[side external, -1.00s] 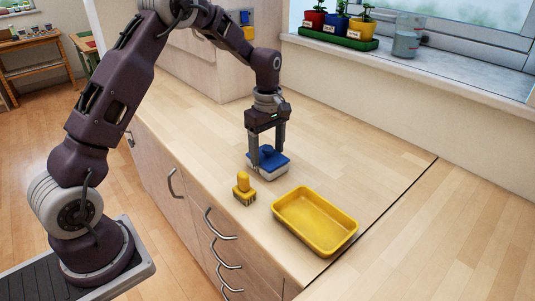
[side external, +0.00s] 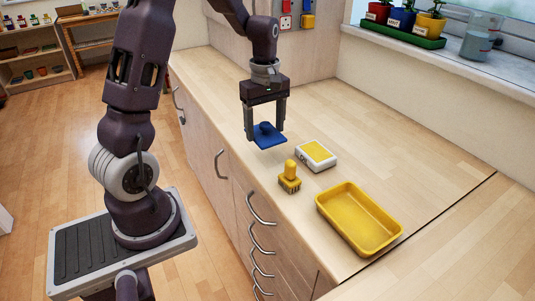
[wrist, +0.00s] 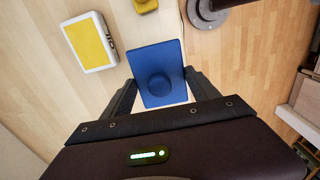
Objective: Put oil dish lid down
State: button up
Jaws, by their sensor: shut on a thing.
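The blue lid (side external: 269,136) with a round knob is held in my gripper (side external: 264,133). It is off its dish and hangs above the counter, near the front edge. In the wrist view the lid (wrist: 157,72) sits between the two fingers, with its knob toward the camera. The white oil dish (side external: 316,155) with a yellow top face stands uncovered on the counter, to the right of the lid. It also shows at the upper left in the wrist view (wrist: 90,42).
A yellow brush (side external: 290,178) stands on the counter beside the dish. A yellow tray (side external: 359,219) lies to the right of it. Bare counter (side external: 340,110) lies behind the dish. Potted plants in a green planter (side external: 400,28) and a glass jar (side external: 480,40) stand on the windowsill.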

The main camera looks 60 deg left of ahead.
aim_at(266, 159)
notch_tip(266, 159, down, 7)
jog(key=shift+f, duration=0.2)
jog(key=o, duration=1.3)
jog(key=shift+f, duration=0.1)
